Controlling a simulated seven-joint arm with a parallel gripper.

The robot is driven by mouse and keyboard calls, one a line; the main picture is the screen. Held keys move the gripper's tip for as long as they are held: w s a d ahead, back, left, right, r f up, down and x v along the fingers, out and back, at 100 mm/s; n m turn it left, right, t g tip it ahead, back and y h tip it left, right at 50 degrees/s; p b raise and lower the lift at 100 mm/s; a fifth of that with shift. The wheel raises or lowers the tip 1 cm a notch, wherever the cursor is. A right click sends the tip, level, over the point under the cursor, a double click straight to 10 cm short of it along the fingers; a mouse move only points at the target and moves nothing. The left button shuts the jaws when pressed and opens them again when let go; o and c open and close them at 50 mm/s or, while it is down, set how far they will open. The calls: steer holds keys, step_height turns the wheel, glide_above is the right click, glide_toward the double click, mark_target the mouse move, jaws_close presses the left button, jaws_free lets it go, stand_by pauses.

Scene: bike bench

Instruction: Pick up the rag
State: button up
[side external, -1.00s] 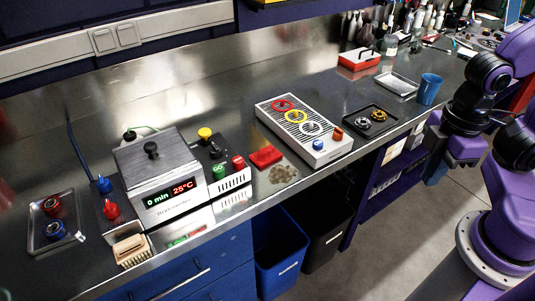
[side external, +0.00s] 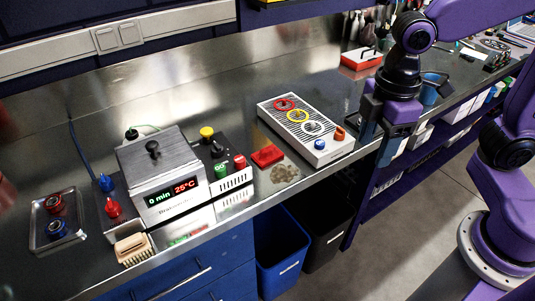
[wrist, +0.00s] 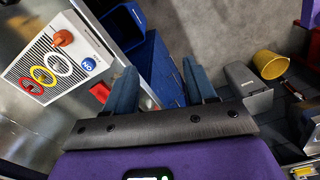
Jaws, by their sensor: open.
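The rag appears to be the small red folded piece (side external: 267,156) lying flat on the steel bench, between the black control box and the white slotted panel, in the side view. A red patch in the wrist view (wrist: 100,91) seems to be the same thing, partly hidden by a finger. My gripper (side external: 376,146) is open and empty, to the right of the rag and beyond the white panel, near the bench's front edge. Its two blue fingers (wrist: 160,78) are spread in the wrist view, with the floor and blue bins below.
A white panel (side external: 306,128) with coloured rings and knobs stands between my gripper and the rag. A brownish patch of grit (side external: 284,173) lies in front of the rag. A heater box (side external: 165,180) and control box (side external: 222,162) stand left. Blue (side external: 283,250) and black bins are below the edge.

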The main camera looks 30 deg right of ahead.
steer(key=w+a+r+n, duration=0.2)
steer(key=w+a, duration=0.4)
steer(key=w, duration=0.5)
steer(key=n, duration=0.2)
glide_above(268, 148)
steer(key=f, duration=1.1)
steer(key=shift+a, duration=0.25)
steer(key=shift+d+f, duration=0.2)
steer(key=shift+f, duration=2.35)
jaws_close()
